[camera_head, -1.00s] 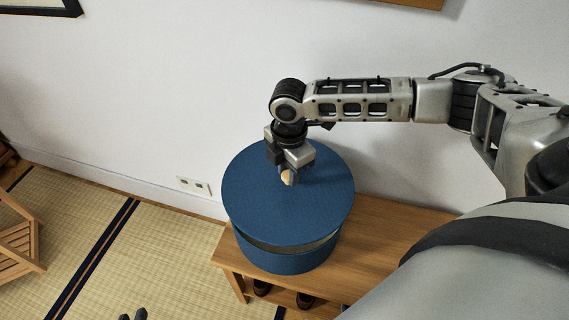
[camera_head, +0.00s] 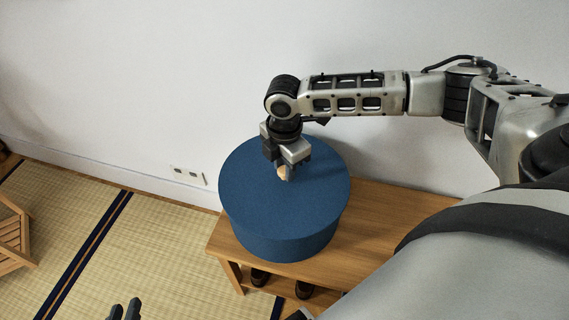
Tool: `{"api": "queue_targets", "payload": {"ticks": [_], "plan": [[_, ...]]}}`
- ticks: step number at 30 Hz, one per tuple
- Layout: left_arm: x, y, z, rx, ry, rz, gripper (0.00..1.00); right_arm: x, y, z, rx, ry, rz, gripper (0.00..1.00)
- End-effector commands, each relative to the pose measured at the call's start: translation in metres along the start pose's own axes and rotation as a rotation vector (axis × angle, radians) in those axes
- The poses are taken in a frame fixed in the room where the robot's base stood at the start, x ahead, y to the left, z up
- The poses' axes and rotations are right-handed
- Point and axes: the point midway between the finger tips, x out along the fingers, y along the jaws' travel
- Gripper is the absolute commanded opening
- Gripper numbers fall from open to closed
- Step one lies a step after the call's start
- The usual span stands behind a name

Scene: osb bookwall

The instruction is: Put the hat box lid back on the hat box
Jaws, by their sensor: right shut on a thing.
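The blue round hat box (camera_head: 285,245) stands upright on a wooden bench against the white wall. The blue hat box lid (camera_head: 250,195) lies level over the top of the box, and no gap shows between them from this side. My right gripper (camera_head: 285,174) is over the lid's middle, shut on the lid's pale round knob (camera_head: 283,172). The far side of the lid's rim is partly behind my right arm. My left gripper (camera_head: 125,309) shows only its fingertips at the bottom edge, apart and with nothing between them, far from the box.
The wooden bench (camera_head: 385,215) has free room right of the box. Dark shoes (camera_head: 260,277) sit on its lower shelf. A slatted wooden piece (camera_head: 14,240) stands at the far left on the tatami floor (camera_head: 100,215). A wall socket (camera_head: 188,174) is left of the box.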

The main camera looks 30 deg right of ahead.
Motion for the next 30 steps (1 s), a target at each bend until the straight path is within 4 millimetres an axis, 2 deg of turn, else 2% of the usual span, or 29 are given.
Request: {"api": "queue_targets", "payload": {"ticks": [30], "plan": [[-0.006, 0.002, -0.011, 0.000, 0.002, 0.001, 0.21, -0.001, 0.000, 0.001, 0.000, 0.001, 0.000, 0.00]]}}
